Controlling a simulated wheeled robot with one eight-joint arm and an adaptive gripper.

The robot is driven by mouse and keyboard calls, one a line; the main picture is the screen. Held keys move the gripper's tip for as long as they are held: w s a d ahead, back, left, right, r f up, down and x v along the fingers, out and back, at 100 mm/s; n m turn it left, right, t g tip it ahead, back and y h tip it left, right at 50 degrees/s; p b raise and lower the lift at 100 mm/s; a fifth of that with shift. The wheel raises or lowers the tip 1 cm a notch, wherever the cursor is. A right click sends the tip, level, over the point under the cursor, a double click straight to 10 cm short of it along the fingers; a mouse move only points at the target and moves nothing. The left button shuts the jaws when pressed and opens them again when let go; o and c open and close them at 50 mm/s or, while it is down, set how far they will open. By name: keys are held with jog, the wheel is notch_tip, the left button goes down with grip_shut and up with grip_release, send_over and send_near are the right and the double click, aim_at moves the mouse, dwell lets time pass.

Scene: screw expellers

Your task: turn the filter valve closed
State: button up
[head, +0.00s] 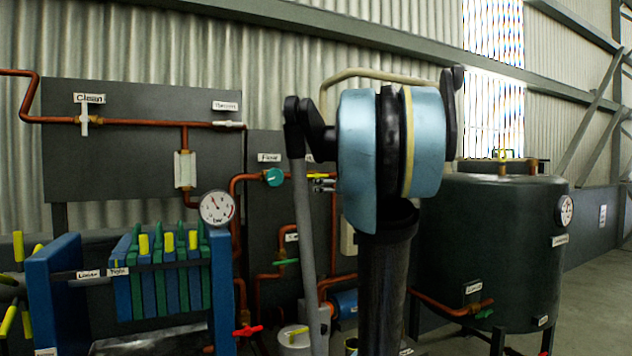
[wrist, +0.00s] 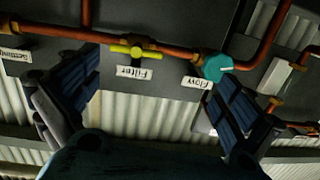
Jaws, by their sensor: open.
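The filter valve (wrist: 135,51) shows in the wrist view, which is upside down. Its yellow handle lies along the copper pipe, with a "Filter" label (wrist: 134,73) beside it. In the head view, a small yellow part that looks like this valve (head: 320,176) shows at the left edge of my arm, partly hidden. My gripper (wrist: 155,72) is open and empty in the wrist view. One finger is left of the valve and the other is right of it, near the flow knob. No contact with the handle shows. My arm hides the gripper in the head view.
The teal flow knob (wrist: 216,67) sits on the same pipe close to my right-hand finger; it also shows in the head view (head: 273,177). A pressure gauge (head: 217,208), a filter press (head: 165,270) and a dark tank (head: 500,250) stand around. Floor at the right is clear.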

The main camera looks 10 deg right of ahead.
aim_at(317, 176)
jog(key=shift+t+h, duration=0.3)
jog(key=shift+t, duration=0.3)
jog(key=d+x, duration=0.1)
jog(key=x, duration=0.5)
jog(key=d+r+x, duration=0.1)
jog(key=x, duration=0.5)
jog(key=w+d+r+x, duration=0.1)
jog(key=x, duration=0.5)
jog(key=shift+w+r, duration=0.1)
jog(key=shift+w, duration=0.1)
jog(key=c, duration=0.8)
